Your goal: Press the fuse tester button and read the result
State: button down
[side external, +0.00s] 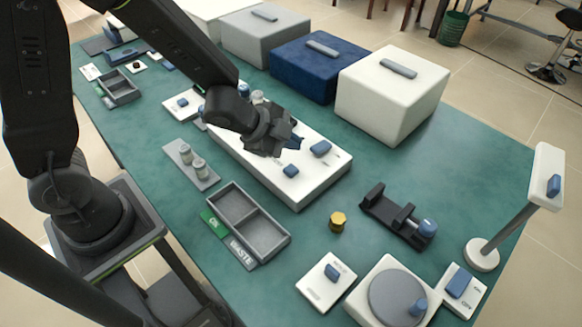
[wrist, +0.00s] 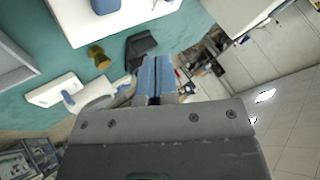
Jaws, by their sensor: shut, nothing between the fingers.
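My gripper (side external: 294,143) is shut and empty, above the long white panel box in the side view. Its blue fingers (wrist: 157,72) are pressed together in the wrist view. The long white box (side external: 298,196) carries blue buttons, one at its front (side external: 291,170) and one near its right end (side external: 320,148). Part of its top is hidden by my wrist. In the wrist view the white box (wrist: 120,25) is at the top, with a blue button (wrist: 104,5). I cannot tell which device is the fuse tester, and no result is readable.
A grey two-part tray (side external: 262,215) has green OK and grey WASTE labels. A brass piece (side external: 338,221), a black cradle (side external: 385,208), a white switch plate (side external: 325,287) and a round turntable unit (side external: 390,300) stand nearer the front.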

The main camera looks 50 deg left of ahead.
aim_at(291, 171)
jog(key=shift+f, duration=2.5)
jog(key=shift+f, duration=0.4)
jog(key=shift+f, duration=0.5)
dwell(0.7)
dwell(0.3)
jog(key=shift+r, duration=0.95)
jog(key=shift+r, duration=2.5)
